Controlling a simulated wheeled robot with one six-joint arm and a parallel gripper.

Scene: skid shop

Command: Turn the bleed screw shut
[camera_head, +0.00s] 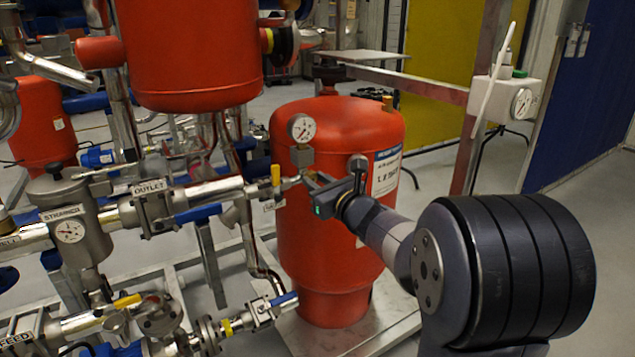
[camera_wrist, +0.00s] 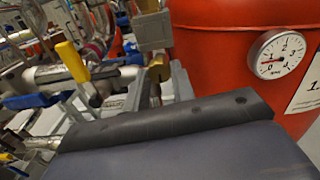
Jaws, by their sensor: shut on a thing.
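In the head view my gripper (camera_head: 312,180) reaches in from the right to the pipe end in front of the red tank (camera_head: 325,235). The screw itself is too small and too covered by the fingers there to make out. How far it is turned cannot be told.
A pressure gauge (camera_head: 302,127) stands just above my gripper. A yellow-handled valve (camera_head: 276,175) and the outlet pipe (camera_head: 185,200) lie to the left. Open floor (camera_head: 440,190) shows at the right.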

